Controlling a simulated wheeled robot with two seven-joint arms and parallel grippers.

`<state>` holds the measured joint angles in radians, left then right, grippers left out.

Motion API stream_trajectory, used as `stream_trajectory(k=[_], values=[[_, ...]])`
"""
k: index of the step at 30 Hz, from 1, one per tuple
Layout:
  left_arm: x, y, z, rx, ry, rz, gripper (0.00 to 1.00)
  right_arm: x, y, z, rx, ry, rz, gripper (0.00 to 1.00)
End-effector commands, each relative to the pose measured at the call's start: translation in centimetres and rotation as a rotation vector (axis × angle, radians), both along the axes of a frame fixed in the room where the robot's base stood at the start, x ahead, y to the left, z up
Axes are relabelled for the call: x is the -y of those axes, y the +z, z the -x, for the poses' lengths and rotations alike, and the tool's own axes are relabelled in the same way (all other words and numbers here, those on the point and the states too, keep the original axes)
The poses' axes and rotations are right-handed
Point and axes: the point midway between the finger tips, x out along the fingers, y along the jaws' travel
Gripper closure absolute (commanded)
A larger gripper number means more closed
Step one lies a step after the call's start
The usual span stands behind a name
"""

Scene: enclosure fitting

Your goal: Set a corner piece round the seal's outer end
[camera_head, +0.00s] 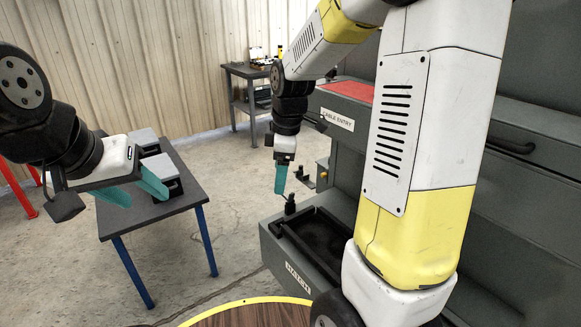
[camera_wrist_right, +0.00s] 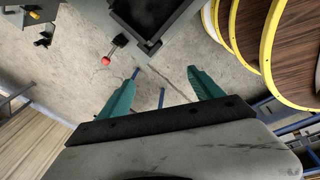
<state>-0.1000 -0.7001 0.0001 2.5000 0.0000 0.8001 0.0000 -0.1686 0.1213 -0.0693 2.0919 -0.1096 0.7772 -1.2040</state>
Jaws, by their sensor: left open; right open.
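I cannot make out a corner piece or the seal for certain in either view. My left gripper (camera_head: 147,200) is open, its teal fingers apart and empty, in front of the small dark table (camera_head: 190,197) in the head view. Two grey-topped black blocks (camera_head: 160,168) sit on that table just beyond the fingers. My right gripper (camera_head: 281,188) points down above the open black tray (camera_head: 277,245) of the grey enclosure; its fingers overlap there. In the right wrist view the right gripper (camera_wrist_right: 163,88) is open with nothing between its fingers.
The grey enclosure (camera_head: 530,205) with a "CABLE ENTRY" label (camera_head: 337,119) fills the right side. A yellow-rimmed wooden round top (camera_head: 255,315) is at the front. A red knob (camera_wrist_right: 106,61) stands beside the tray. A bench (camera_head: 240,72) stands at the back wall. Concrete floor lies between.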

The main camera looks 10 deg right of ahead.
Motion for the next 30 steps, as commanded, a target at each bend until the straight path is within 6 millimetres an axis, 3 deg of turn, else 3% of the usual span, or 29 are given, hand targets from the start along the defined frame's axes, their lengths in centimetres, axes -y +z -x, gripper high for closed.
stream_trajectory(k=[1, 6, 12, 21, 30], values=[[0.0, 0.0, 0.0, 0.0, 0.0, 0.0, 0.49, 0.3, 1.7, 1.2, 0.026, -0.09, -0.029, 0.25], [0.0, 0.0, 0.0, 0.0, 0.0, 0.0, 0.49, 0.9, 5.8, 5.5, 0.077, -0.405, -0.141, 0.25], [0.0, 0.0, 0.0, 0.0, 0.0, 0.0, 0.49, 1.4, 9.0, 10.8, 0.122, -0.761, -0.296, 0.25], [0.0, 0.0, 0.0, 0.0, 0.0, 0.0, 0.49, 1.6, 10.5, 16.7, 0.142, -1.152, -0.504, 0.25], [0.0, 0.0, 0.0, 0.0, 0.0, 0.0, 0.49, 1.6, 10.6, 17.7, 0.139, -1.231, -0.547, 0.25]])
